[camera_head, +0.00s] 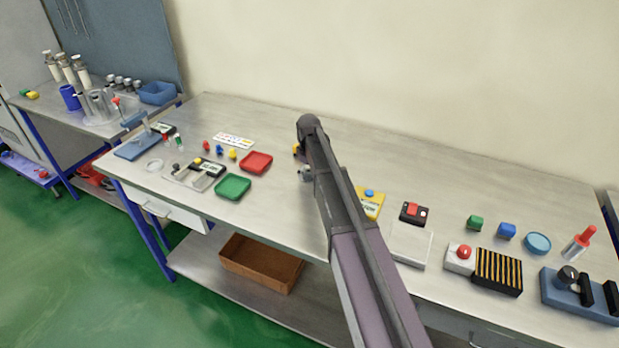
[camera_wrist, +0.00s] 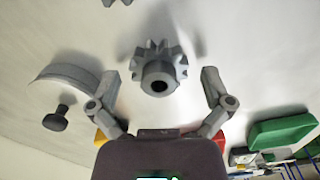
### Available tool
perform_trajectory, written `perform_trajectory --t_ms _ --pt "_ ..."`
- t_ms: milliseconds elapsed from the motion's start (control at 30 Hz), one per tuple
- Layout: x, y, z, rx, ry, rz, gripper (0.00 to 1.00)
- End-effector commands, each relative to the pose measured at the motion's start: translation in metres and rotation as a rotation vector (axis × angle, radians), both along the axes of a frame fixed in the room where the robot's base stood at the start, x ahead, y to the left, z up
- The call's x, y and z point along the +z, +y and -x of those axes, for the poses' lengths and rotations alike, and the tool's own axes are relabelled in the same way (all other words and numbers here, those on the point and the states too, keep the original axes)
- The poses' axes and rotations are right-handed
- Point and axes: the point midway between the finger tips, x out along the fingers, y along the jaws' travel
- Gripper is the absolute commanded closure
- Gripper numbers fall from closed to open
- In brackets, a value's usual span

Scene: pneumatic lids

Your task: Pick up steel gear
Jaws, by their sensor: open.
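The steel gear (camera_wrist: 160,70) is grey and toothed, with a hub and a dark centre hole. In the wrist view it sits on the pale worktop, between and slightly beyond the spread fingers of my gripper (camera_wrist: 159,82). My gripper is open and empty, with gaps on both sides of the gear. I cannot tell how high the fingers are above the worktop. In the head view my arm hides much of this spot, and the gear cannot be made out clearly.
In the wrist view, a grey curved piece with a dark knob (camera_wrist: 57,118) lies left and a green block-like thing (camera_wrist: 281,131) right. In the head view, a red tray (camera_head: 256,162) and green tray (camera_head: 233,187) stand left of my arm. Bare worktop lies behind it.

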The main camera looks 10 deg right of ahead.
Motion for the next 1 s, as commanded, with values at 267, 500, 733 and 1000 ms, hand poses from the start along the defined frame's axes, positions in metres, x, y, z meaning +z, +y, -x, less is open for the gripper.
perform_trajectory --t_ms 267,500,733,1000 --pt "0.0003 0.0002 0.0000 0.000 0.000 0.000 0.00" --pt "0.0003 0.0003 0.0000 0.000 0.000 0.000 0.27" --pt "0.0002 0.0004 0.0000 0.000 0.000 0.000 0.87" --pt "0.0007 0.0006 0.0000 0.001 0.000 0.000 0.87"
